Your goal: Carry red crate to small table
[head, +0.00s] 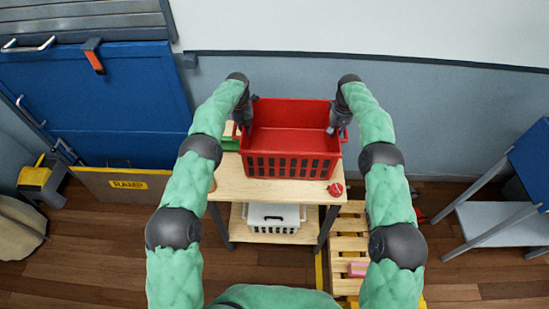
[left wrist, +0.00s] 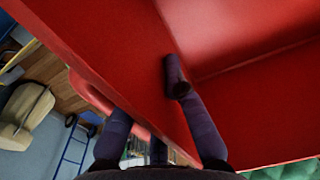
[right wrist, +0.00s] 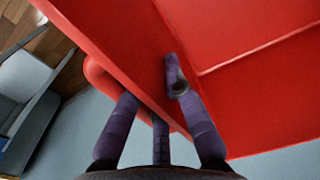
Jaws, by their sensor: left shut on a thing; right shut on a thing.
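The red crate (head: 290,140) is open-topped with slotted sides and looks empty and level. It is at the wooden small table (head: 240,188), over the right and back part of its top. I cannot tell whether its base touches the top. My left gripper (head: 243,118) is shut on the crate's left side; in the left wrist view its fingers straddle the red wall (left wrist: 130,60). My right gripper (head: 338,120) is shut on the right side; in the right wrist view its fingers straddle the opposite wall (right wrist: 120,50).
A small red object (head: 335,188) lies at the tabletop's right front corner. A green item (head: 230,142) is left of the crate. A white basket (head: 273,217) sits on the lower shelf. A wooden pallet (head: 346,243) with a pink block (head: 357,269) lies right of the table.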

